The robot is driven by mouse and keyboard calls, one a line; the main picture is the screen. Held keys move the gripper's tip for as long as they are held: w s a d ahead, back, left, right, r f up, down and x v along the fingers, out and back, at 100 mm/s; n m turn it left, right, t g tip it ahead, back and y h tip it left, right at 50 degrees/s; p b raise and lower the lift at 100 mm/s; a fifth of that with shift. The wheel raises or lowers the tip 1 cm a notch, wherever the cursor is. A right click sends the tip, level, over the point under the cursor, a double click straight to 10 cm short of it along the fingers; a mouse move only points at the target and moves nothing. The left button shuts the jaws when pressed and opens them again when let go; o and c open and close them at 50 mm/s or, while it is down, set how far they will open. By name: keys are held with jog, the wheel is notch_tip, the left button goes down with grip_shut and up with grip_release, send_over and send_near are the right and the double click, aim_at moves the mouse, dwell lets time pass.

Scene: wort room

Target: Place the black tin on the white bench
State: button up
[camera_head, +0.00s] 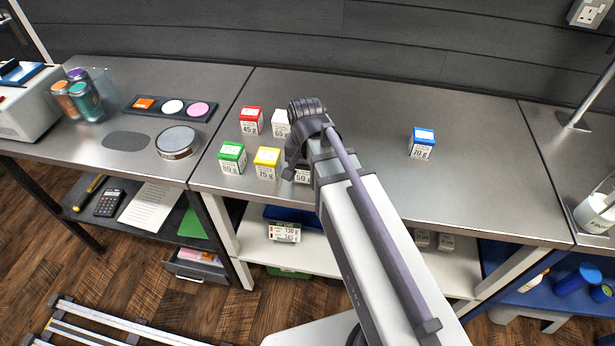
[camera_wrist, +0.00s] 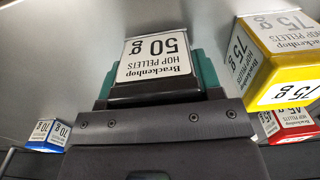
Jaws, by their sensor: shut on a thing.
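The black tin, labelled 50 g, is between the teal-padded fingers in the wrist view (camera_wrist: 155,62), with its white label and dark lower edge showing. My gripper (camera_wrist: 157,78) is shut on it. In the head view only a small part of the tin (camera_head: 302,175) shows beside my arm, which hides the rest. The white bench, with a grey steel top (camera_head: 480,180) and white legs and shelf, is in the middle of the head view. The tin is over or on this top near its front edge; I cannot tell whether it touches.
Red (camera_head: 251,121), white (camera_head: 281,123), green (camera_head: 232,157) and yellow (camera_head: 266,162) tins stand close around my gripper. A blue tin (camera_head: 422,143) stands alone farther right. The top around the blue tin is clear. A round metal container (camera_head: 177,142) sits on the left bench.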

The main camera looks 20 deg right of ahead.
jog(key=shift+f, duration=0.55)
jog(key=o, duration=1)
notch_tip(320, 180, up, 13)
jog(key=p, duration=1.3)
jog(key=shift+f, duration=0.1)
jog(key=shift+s+f+n+b, duration=0.15)
jog(key=shift+s+n+b, duration=0.05)
jog(key=shift+s+n, duration=0.8)
jog(key=shift+s+f+n+b, duration=0.2)
jog(key=shift+s+n, duration=0.65)
jog(key=shift+s, duration=0.3)
jog(key=shift+s+f+n+b, duration=0.15)
jog(key=shift+s+n, duration=0.8)
jog(key=shift+s, duration=0.1)
